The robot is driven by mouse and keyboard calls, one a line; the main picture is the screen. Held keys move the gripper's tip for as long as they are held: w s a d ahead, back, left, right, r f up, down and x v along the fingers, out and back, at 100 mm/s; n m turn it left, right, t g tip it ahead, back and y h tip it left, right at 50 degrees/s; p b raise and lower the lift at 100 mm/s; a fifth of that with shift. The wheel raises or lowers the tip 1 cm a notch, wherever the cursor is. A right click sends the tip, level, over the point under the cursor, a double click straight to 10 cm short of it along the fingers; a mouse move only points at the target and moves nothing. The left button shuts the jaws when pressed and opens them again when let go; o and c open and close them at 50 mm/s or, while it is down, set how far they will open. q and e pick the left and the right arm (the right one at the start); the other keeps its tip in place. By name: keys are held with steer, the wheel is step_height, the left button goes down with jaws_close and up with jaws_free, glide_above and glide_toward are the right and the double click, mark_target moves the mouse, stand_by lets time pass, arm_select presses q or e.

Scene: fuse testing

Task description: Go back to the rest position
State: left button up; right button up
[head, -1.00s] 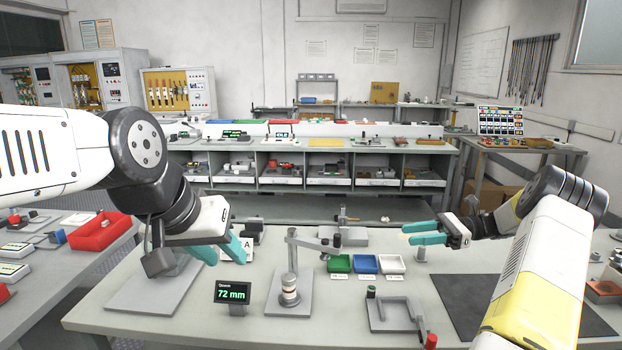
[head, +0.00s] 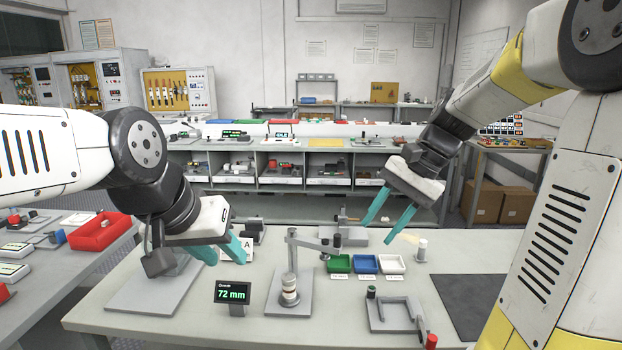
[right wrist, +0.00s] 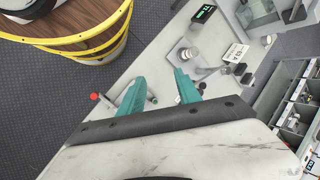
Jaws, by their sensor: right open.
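My right gripper (head: 388,224) is raised above the back right of the table, its teal fingers apart and nothing between them. In the right wrist view its fingers (right wrist: 160,92) also show open and empty over the table. My left gripper (head: 228,252) hangs low over the left part of the table, beside the grey plate. Its teal fingers overlap in the head view, so the gap between them is hard to judge.
On the table (head: 190,322) stand a display reading 72 mm (head: 232,292), a grey stand (head: 290,305), green (head: 339,263), blue (head: 365,263) and white trays (head: 391,264), and a grey fixture (head: 391,315). A dark mat (head: 470,300) lies at right. A red bin (head: 97,232) sits on the side table.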

steer(key=s+r+n+t+h, duration=0.1)
steer(key=s+n+t+h, duration=0.2)
steer(key=s, duration=0.9)
steer(key=shift+r+n+t, duration=0.15)
steer(key=shift+n+t, duration=1.35)
steer(key=shift+n, duration=0.8)
